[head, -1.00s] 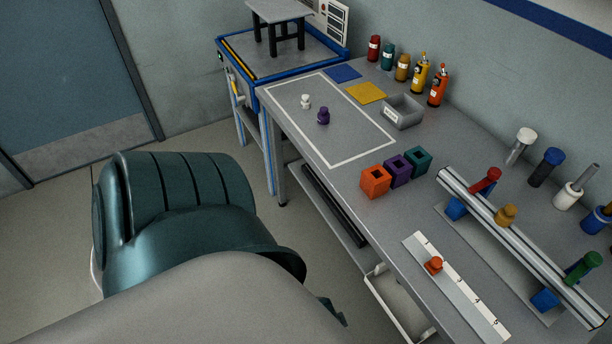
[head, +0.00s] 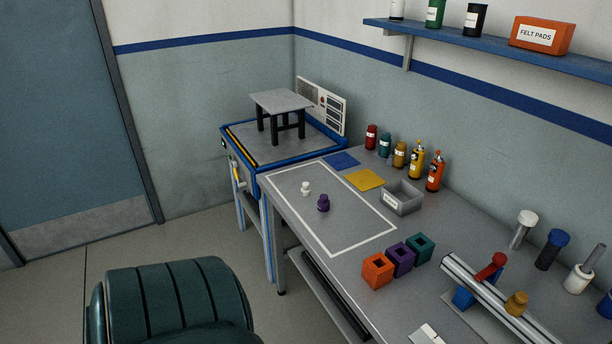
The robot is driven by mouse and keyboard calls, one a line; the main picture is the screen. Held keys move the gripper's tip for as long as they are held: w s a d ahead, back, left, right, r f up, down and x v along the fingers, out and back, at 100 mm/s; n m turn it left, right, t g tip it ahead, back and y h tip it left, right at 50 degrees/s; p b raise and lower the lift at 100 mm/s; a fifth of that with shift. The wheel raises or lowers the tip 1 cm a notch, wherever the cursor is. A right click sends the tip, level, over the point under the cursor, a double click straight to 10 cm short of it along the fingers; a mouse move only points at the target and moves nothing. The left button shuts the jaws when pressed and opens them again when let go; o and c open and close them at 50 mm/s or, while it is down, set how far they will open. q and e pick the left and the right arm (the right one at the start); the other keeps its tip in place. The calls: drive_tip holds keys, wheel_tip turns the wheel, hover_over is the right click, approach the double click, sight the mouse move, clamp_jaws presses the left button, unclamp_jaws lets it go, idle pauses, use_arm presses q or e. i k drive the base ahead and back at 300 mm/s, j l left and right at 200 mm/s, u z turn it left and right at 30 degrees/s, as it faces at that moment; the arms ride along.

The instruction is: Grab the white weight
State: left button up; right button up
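The white weight (head: 305,188) is a small knobbed piece standing upright on the grey workbench, inside a white outlined rectangle (head: 345,250). A purple weight (head: 323,203) of similar shape stands just to its right and nearer, apart from it. Neither of my grippers shows in the head view, so their state is hidden.
Orange (head: 377,270), purple (head: 400,259) and teal (head: 419,247) blocks with square holes stand near the bench's front edge. A grey bin (head: 401,197) and several bottles stand behind. A blue-framed stand (head: 262,160) adjoins the bench.

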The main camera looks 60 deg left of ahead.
sight(305, 190)
drive_tip(key=i+l, duration=0.15)
drive_tip(key=l, duration=0.2)
drive_tip(key=i+l, duration=0.1)
drive_tip(key=l, duration=0.25)
drive_tip(key=u, duration=2.15)
